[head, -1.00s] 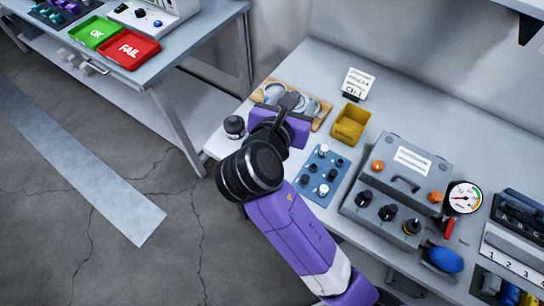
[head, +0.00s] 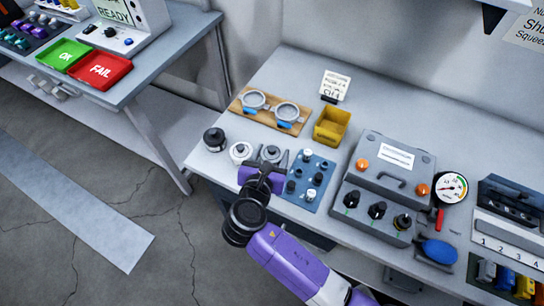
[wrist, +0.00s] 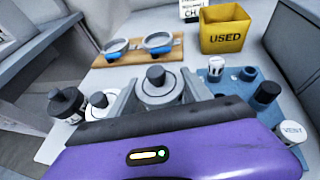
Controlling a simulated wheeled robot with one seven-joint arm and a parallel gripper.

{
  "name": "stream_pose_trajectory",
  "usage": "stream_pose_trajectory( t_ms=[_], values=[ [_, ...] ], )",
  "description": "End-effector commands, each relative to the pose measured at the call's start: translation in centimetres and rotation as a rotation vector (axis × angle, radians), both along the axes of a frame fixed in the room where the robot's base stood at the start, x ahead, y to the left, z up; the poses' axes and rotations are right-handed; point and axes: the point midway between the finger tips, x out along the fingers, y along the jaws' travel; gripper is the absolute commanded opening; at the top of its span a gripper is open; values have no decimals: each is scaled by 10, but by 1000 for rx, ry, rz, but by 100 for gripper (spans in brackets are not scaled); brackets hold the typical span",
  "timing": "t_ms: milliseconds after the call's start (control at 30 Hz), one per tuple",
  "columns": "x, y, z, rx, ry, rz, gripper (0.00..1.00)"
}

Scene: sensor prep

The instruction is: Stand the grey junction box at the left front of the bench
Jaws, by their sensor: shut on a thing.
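The grey junction box (head: 271,152) is a round grey body with a dark knob on top, at the left front of the bench (head: 262,75). My gripper (head: 268,158) is shut on it, with a finger on either side. It looks upright in the wrist view (wrist: 157,88), where the purple gripper body hides its lower front. I cannot tell whether its base touches the bench top. A white round box (head: 240,152) with a dark knob stands just left of it, and a black one (head: 214,138) stands farther left.
A blue panel (head: 311,190) with several small posts lies close on the right. Behind are a wooden board (head: 262,117) with two ring clamps and a yellow bin (head: 332,126). A grey test unit (head: 385,170) stands farther right. Bench space shows between the boxes and the board.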

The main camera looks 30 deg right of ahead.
Motion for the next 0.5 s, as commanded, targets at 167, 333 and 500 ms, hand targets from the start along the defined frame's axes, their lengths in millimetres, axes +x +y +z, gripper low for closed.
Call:
stream_pose_trajectory(
  t_ms=[167, 333, 500],
  values=[
    [0, 0, -17, 0, 0, 0, 14],
    [0, 0, -17, 1, -1, 0, 14],
    [0, 0, -19, 0, 0, 0, 14]
  ],
)
